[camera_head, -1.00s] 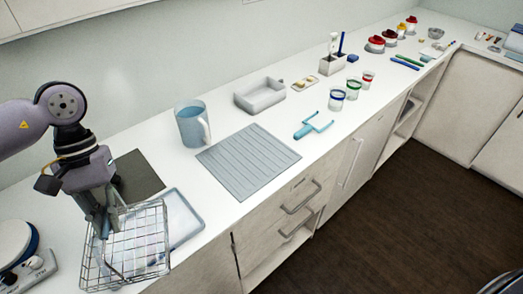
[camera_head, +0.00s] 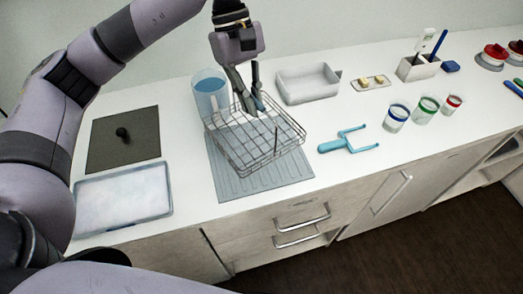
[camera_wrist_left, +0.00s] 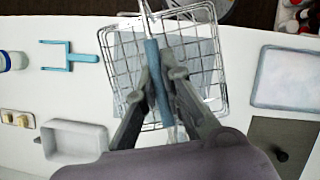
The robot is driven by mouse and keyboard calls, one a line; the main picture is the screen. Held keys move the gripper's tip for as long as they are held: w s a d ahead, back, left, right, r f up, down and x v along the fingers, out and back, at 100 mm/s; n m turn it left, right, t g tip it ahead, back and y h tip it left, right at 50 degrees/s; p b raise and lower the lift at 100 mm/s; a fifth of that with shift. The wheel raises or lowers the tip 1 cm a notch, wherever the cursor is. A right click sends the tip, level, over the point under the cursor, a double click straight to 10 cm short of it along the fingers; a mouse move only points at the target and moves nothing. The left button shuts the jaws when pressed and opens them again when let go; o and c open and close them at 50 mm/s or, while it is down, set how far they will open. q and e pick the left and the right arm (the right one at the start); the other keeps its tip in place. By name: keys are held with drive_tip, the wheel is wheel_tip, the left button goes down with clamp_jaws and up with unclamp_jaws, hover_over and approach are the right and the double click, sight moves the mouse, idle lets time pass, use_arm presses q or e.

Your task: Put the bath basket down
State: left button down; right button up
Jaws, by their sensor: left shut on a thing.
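The bath basket (camera_head: 272,150) is a wire basket with a blue-grey handle grip. My left gripper (camera_head: 248,100) is shut on that handle. In the head view the basket overlaps the ribbed grey mat (camera_head: 228,188) on the counter; it looks slightly tilted, and I cannot tell whether it touches the mat. In the left wrist view the fingers (camera_wrist_left: 160,88) close on both sides of the handle grip, with the basket (camera_wrist_left: 118,62) below and the grey mat (camera_wrist_left: 196,52) showing through its wires. My right gripper is not in view.
A blue jug (camera_head: 208,88) stands close behind the basket. A grey bin (camera_head: 308,84) is behind right, and a blue fork-shaped tool (camera_head: 345,143) lies right. A white-filled tray (camera_head: 122,198) and dark mat (camera_head: 112,148) lie left. The counter's front edge is near.

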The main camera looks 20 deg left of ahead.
sight(250, 120)
use_arm(q)
drive_tip(key=w+a+r+n+t, duration=0.1)
drive_tip(key=w+r+n+t, duration=0.4)
drive_tip(key=n, duration=0.9)
drive_tip(key=shift+n+t, duration=0.3)
drive_tip(key=f+p, duration=0.1)
drive_tip(key=f, duration=0.8)
drive_tip(key=f+p, duration=0.1)
drive_tip(key=f, duration=0.4)
drive_tip(key=shift+s+a+p, duration=0.15)
drive_tip(key=shift+s+p, duration=0.15)
drive_tip(key=shift+s, duration=0.1)
wheel_tip(250, 120, down, 4)
drive_tip(key=shift+r+p, duration=0.15)
drive_tip(key=shift+p, duration=0.3)
drive_tip(key=shift+f, duration=0.2)
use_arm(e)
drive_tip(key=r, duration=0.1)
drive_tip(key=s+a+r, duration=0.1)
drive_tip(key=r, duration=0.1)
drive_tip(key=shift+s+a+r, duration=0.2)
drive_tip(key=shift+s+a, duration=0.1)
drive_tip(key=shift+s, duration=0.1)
use_arm(q)
drive_tip(key=c, duration=2.2)
unclamp_jaws()
drive_tip(key=shift+f, duration=0.2)
drive_tip(key=o, duration=0.5)
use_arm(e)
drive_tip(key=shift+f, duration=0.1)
